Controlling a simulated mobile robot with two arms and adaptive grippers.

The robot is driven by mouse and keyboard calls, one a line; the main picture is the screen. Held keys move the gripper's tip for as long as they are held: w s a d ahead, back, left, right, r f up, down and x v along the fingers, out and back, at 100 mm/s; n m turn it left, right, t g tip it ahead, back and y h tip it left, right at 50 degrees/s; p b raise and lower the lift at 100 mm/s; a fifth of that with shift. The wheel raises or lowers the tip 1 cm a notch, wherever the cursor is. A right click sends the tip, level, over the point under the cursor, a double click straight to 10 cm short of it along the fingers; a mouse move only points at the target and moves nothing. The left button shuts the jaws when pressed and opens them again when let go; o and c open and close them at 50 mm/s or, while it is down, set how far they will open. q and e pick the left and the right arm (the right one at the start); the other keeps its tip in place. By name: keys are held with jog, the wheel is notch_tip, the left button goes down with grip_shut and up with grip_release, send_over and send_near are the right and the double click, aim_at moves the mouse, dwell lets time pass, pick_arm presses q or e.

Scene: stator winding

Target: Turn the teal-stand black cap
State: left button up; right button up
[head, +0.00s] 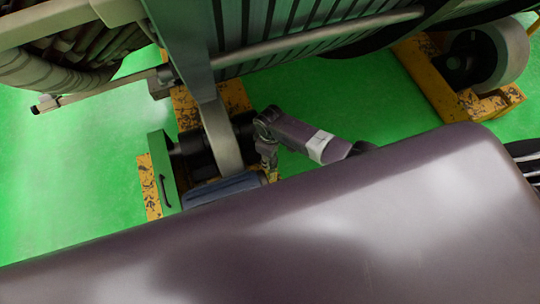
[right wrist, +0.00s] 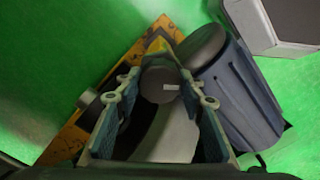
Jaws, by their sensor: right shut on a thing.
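The black cap (right wrist: 160,86) is a dark round disc with a small white mark on its face, seen in the right wrist view. My right gripper (right wrist: 161,62) has one finger on either side of it and is shut on it. The fingertips reach to the cap's far edge. In the head view my right gripper (head: 268,156) is small and dark, beside the stand, and its fingertips are hard to make out. The cap cannot be told apart there. A green-teal upright plate (head: 158,178) with a black handle stands to the left. My left gripper is not in view.
A blue-grey ribbed motor (right wrist: 240,88) lies close to the right finger. A grey curved band (head: 221,140) passes left of my gripper. A worn yellow base (head: 152,190) stands below. The large winding machine (head: 300,30) hangs above. Green floor (head: 80,180) is open at left.

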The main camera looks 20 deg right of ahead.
jog(key=o, duration=1.2)
jog(key=shift+c, duration=0.2)
notch_tip(320, 180, up, 12)
jog(key=shift+f, duration=0.1)
jog(key=m, duration=0.2)
send_over(277, 160)
jog(key=s, duration=0.2)
jog(key=shift+y, duration=0.3)
jog(key=f, duration=0.8)
jog(key=shift+a+f, duration=0.3)
jog(key=shift+a, duration=0.05)
jog(key=s+d+f+m+t, duration=0.1)
jog(key=s+d+f+m, duration=0.35)
jog(key=s+f, duration=1.3)
jog(key=s+d+f, duration=0.1)
jog(key=s+f, duration=0.1)
jog(key=s, duration=0.6)
jog(key=s+d+f, duration=0.1)
jog(key=s+d, duration=0.1)
jog(key=s, duration=0.6)
jog(key=shift+s+d+f, duration=0.25)
jog(key=shift+s+f, duration=0.05)
jog(key=shift+f, duration=0.05)
